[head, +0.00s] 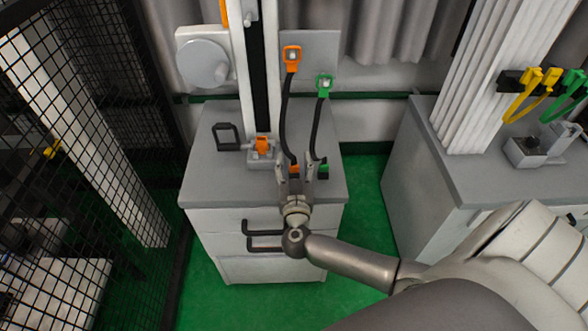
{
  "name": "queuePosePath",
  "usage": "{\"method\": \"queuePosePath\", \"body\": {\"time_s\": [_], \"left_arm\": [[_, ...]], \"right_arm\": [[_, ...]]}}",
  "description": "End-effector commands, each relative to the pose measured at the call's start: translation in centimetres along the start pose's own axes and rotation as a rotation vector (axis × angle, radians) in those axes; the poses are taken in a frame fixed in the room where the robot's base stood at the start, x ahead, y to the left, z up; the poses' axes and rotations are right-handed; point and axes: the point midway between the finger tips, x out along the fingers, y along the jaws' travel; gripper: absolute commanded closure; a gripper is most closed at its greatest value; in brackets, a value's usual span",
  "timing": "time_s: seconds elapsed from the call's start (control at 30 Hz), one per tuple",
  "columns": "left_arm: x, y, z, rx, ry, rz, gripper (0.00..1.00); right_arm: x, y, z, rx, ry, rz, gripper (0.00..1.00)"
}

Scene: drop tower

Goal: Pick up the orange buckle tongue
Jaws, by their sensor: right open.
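An orange buckle piece (292,56) is fixed on the grey wall panel at the back, and a black cable or strap runs down from it. At the lower end of that strap an orange end piece (294,168), likely the orange buckle tongue, shows on the cabinet top. My right gripper (296,171) is open over the front part of the cabinet, pointing away from me. The orange end piece appears between its fingertips in the picture; whether they touch it cannot be told. My left gripper is not in view.
A green buckle (325,84) hangs beside the orange one, its green end piece (323,167) just right of my right gripper. A grey block with an orange part (262,145) and a black handle (227,137) stand left on the cabinet top (220,185). Mesh fencing is left.

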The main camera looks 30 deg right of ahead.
Motion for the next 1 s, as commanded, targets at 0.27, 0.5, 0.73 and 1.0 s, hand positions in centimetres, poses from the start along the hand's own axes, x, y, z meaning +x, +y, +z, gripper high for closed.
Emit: {"method": "queuePosePath", "body": {"time_s": [0.27,0.5,0.73,1.0], "left_arm": [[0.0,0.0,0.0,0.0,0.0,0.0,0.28],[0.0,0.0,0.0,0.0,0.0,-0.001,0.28],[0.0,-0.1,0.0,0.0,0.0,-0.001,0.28],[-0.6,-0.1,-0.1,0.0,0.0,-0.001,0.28]], "right_arm": [[-0.1,0.0,0.0,0.0,0.0,-0.001,0.67],[-0.1,0.0,0.0,0.0,0.0,-0.001,0.87],[-0.1,0.0,0.0,0.0,0.0,-0.001,0.87],[-0.1,-0.1,-1.6,0.004,0.0,-0.001,0.87]]}}
